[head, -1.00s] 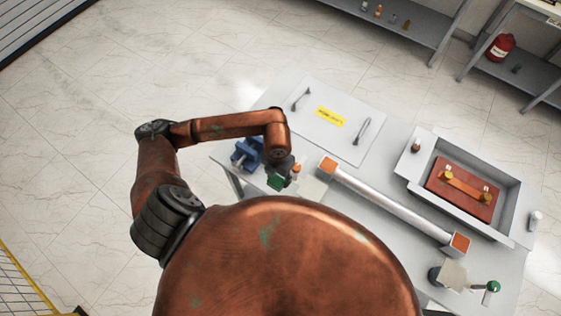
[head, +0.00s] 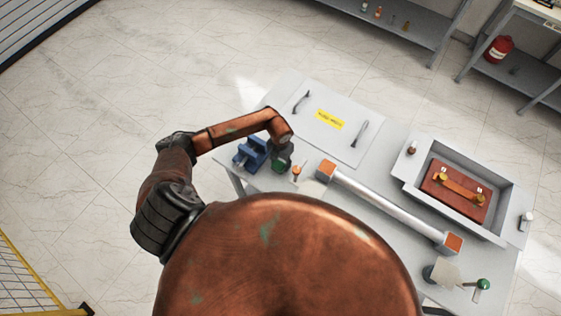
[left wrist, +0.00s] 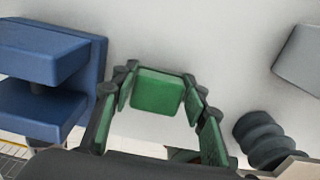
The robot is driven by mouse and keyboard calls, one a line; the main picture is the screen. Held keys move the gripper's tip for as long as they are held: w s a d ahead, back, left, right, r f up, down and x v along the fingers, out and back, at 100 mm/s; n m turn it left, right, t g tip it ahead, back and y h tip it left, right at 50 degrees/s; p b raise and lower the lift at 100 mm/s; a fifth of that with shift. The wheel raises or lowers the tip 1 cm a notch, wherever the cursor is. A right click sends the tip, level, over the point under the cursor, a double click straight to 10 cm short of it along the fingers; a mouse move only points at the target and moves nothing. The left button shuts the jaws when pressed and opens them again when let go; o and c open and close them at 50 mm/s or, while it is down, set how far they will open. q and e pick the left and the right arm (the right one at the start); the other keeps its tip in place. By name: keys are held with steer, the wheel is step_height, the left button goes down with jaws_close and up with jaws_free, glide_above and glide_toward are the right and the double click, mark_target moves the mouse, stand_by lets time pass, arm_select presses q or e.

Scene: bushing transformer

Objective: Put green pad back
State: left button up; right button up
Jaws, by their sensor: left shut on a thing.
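The green pad (left wrist: 157,92) is a flat green piece with rounded corners, held between the fingertips of my left gripper (left wrist: 160,85) in the left wrist view. The dark fingers also have green inner faces. In the head view my left gripper (head: 281,158) is over the table's left part, just right of the blue vise. The pad shows there as a small green patch (head: 277,166). Whether it touches the table I cannot tell. My right gripper is not in view.
The blue vise (head: 252,152) stands close left of the gripper, also in the left wrist view (left wrist: 45,70). A small orange-topped item (head: 297,171) stands close right. A long tube with orange ends (head: 385,205) and a grey tray (head: 415,178) lie further right. The white panel (head: 340,128) is behind.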

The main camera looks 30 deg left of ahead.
mark_target(280, 162)
arm_select(q)
steer(key=shift+f, duration=0.3)
steer(key=shift+f, duration=0.15)
steer(key=o, duration=1.1)
steer(key=shift+r, duration=0.3)
step_height(280, 162, up, 12)
steer(key=b, duration=0.3)
steer(key=shift+f, duration=0.1)
